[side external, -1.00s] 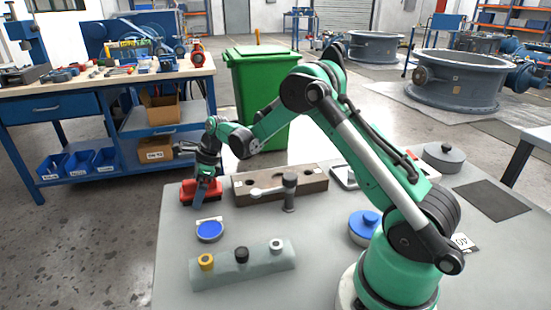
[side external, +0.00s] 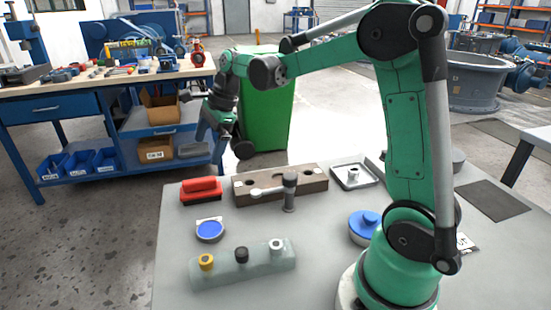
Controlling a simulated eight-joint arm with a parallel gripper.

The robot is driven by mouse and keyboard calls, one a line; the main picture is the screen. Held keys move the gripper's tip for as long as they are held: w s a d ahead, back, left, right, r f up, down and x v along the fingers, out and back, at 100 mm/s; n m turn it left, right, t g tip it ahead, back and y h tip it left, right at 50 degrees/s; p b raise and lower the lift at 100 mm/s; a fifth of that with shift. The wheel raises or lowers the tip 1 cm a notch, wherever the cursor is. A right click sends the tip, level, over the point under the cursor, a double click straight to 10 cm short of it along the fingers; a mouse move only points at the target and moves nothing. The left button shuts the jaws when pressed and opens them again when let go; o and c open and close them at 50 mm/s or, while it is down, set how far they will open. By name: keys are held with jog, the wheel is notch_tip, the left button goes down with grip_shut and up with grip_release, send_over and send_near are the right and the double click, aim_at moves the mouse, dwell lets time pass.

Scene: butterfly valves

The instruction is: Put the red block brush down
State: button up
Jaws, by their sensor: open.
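The red block brush (side external: 201,190) rests on the grey table near its far left corner, with its dark underside on the tabletop. My gripper (side external: 213,160) is raised above and a little to the right of the brush. It points down, is open and holds nothing. There is a clear gap between its fingers and the brush.
A brown block with holes (side external: 310,180) and a grey lever part (side external: 289,190) stand right of the brush. A blue disc (side external: 210,230) and a grey-green holder with several rings (side external: 243,264) lie nearer. A blue-topped round part (side external: 364,226) stands by my base.

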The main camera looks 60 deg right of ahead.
jog(key=s+a+n+t+h, duration=0.1)
jog(key=s+a+n, duration=0.3)
jog(key=n, duration=0.7)
jog(key=s+a+n+t+h, duration=0.1)
jog(key=s+a+n, duration=0.3)
jog(key=s+n, duration=0.5)
jog(key=n+t, duration=0.1)
jog(key=n, duration=0.1)
jog(key=shift+a+n+t, duration=0.2)
jog(key=shift+n+t, duration=0.1)
jog(key=shift+n, duration=0.1)
jog(key=shift+o, duration=0.5)
jog(key=shift+f, duration=0.1)
